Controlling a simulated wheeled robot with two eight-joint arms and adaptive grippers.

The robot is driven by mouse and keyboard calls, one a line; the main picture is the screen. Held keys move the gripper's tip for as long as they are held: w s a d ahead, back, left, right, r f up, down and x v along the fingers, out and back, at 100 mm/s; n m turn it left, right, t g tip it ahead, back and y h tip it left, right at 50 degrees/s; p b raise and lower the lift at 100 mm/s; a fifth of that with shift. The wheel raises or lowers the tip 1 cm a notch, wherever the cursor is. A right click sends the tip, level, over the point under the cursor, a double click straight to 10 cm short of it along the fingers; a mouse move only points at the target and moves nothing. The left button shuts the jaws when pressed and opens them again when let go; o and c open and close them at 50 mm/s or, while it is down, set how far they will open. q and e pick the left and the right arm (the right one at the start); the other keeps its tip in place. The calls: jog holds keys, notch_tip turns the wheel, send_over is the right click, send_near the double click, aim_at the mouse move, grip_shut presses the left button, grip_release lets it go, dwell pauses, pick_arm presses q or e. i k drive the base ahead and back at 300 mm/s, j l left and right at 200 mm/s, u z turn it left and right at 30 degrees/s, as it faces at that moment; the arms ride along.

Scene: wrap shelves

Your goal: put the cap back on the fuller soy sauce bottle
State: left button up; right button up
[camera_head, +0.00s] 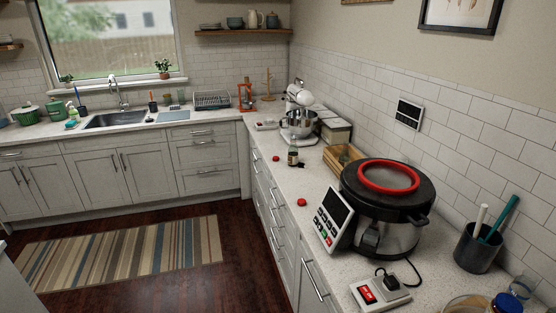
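A small dark bottle with a pale label (293,156) stands upright on the right-hand counter, left of the wooden crate. Something dark shows at its base on the right; I cannot tell whether it is a second bottle. The fill level is too small to make out. One small red cap (276,158) lies on the counter just left of the bottle. Another red cap (301,202) lies nearer, close to the counter's front edge. Neither of my grippers is in view.
A large black-lidded cooker (388,195) with a red ring and a tilted control panel (333,218) stand right of the nearer cap. A wooden crate (343,158) and a stand mixer (299,115) are behind. Counter (275,181) between the caps is clear. A striped rug (120,255) lies on the floor.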

aim_at(293, 155)
jog(key=i+j, duration=0.1)
jog(key=j, duration=0.3)
jog(key=i+j+u, duration=0.15)
jog(key=i+j, duration=0.2)
jog(key=i+j+u, duration=0.15)
jog(key=i+j, duration=0.2)
jog(key=i, duration=0.2)
jog(key=i+j+u, duration=0.2)
jog(key=i, duration=0.3)
jog(key=i+j+u, duration=0.15)
jog(key=i, duration=0.35)
jog(key=i+z, duration=0.2)
jog(key=i, duration=0.4)
jog(key=i+j+z, duration=0.2)
jog(key=i, duration=0.35)
jog(key=i+l+z, duration=0.1)
jog(key=z, duration=0.3)
jog(key=i+z, duration=0.3)
jog(key=z, duration=0.15)
jog(key=i+j+z, duration=0.1)
jog(key=z, duration=0.3)
jog(key=i+j+z, duration=0.15)
jog(key=z, duration=0.25)
jog(key=i+z, duration=0.35)
